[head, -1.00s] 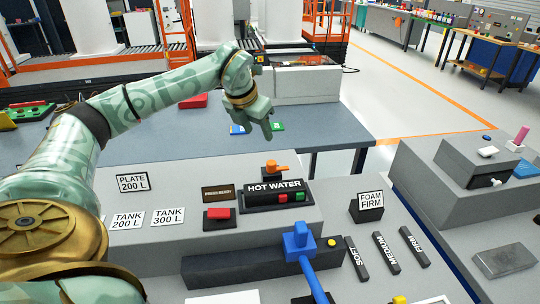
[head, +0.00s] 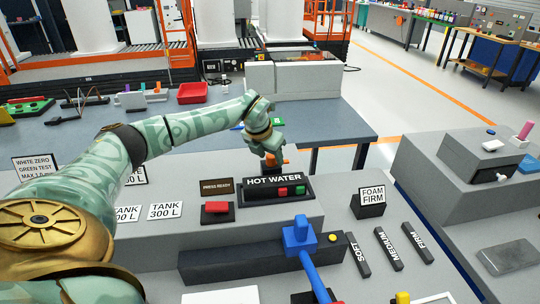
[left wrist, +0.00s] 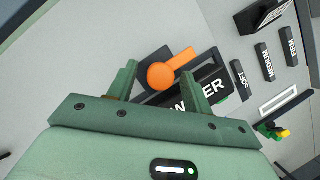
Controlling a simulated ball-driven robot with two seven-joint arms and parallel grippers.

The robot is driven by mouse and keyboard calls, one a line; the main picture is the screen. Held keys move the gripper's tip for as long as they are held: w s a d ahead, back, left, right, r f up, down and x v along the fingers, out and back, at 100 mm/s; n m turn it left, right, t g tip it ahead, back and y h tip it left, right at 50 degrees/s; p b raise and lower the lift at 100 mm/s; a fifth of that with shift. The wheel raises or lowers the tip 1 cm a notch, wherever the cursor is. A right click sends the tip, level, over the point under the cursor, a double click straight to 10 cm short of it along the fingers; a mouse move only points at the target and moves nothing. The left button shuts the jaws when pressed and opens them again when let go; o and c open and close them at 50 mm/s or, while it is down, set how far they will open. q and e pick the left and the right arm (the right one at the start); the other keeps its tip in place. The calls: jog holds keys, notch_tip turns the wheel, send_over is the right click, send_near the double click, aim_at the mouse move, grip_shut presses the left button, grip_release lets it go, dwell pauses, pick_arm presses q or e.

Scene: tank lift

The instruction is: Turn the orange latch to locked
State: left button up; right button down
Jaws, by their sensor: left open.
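The orange latch (head: 272,167) sits on a dark base behind the black HOT WATER panel (head: 276,189), on the grey console. In the left wrist view the latch (left wrist: 163,76) shows a round knob with a short bar pointing to the upper right. My left gripper (head: 271,158) is directly above the latch in the head view and partly hides it. In the left wrist view its two open fingers (left wrist: 161,84) stand on either side of the knob, with nothing visibly gripped. I cannot tell whether they touch it. My right gripper is not in view.
A red button (head: 216,207) and a PRESS READY sign (head: 217,187) stand left of the panel. A blue lever (head: 300,237) is in front, and a FOAM FIRM sign (head: 372,198) is to the right. The blue-grey table (head: 345,125) behind has free room at its right.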

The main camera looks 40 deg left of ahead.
pick_arm(q)
jog(key=shift+c, duration=0.3)
jog(key=c, duration=0.9)
